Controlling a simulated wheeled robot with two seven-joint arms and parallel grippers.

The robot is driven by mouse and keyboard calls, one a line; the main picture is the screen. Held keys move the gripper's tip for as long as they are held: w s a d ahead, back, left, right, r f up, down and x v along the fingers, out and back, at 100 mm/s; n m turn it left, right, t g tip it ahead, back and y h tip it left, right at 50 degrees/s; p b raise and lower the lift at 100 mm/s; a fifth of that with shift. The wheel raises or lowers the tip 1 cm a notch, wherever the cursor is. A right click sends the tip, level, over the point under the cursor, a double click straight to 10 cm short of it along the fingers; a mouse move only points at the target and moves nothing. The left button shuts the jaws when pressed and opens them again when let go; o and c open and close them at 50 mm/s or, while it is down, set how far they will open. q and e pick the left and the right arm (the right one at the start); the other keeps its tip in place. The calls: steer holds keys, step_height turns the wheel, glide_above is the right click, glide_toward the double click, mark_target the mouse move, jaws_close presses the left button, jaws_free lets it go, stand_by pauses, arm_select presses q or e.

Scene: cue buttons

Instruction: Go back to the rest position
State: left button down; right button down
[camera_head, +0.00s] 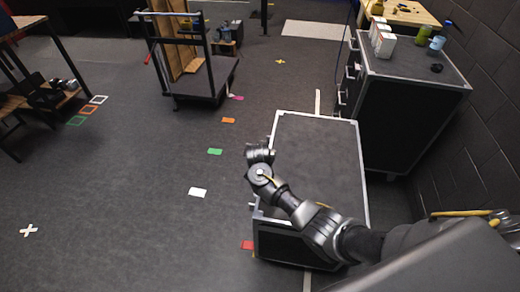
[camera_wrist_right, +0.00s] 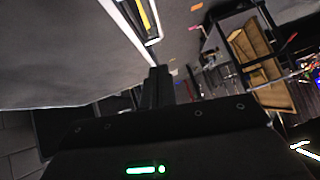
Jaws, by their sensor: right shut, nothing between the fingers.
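My right arm comes in from the lower right in the head view and reaches over a dark case with a grey top (camera_head: 315,135). My right gripper (camera_head: 258,153) is by the left edge of that top; whether it touches the edge cannot be told. In the right wrist view the fingers of my right gripper (camera_wrist_right: 157,86) are together and hold nothing. I see no cue button clearly in either view. My left arm and left gripper are not in view.
A taller dark cabinet (camera_head: 418,85) carries white boxes (camera_head: 385,45) at the back right, beside a brick wall (camera_head: 490,100). A cart (camera_head: 205,78) stands at the back. The floor on the left is mostly open, with coloured markers such as a green one (camera_head: 215,152).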

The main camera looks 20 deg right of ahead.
steer(key=shift+s+a+r, duration=0.15)
steer(key=shift+s+r, duration=0.2)
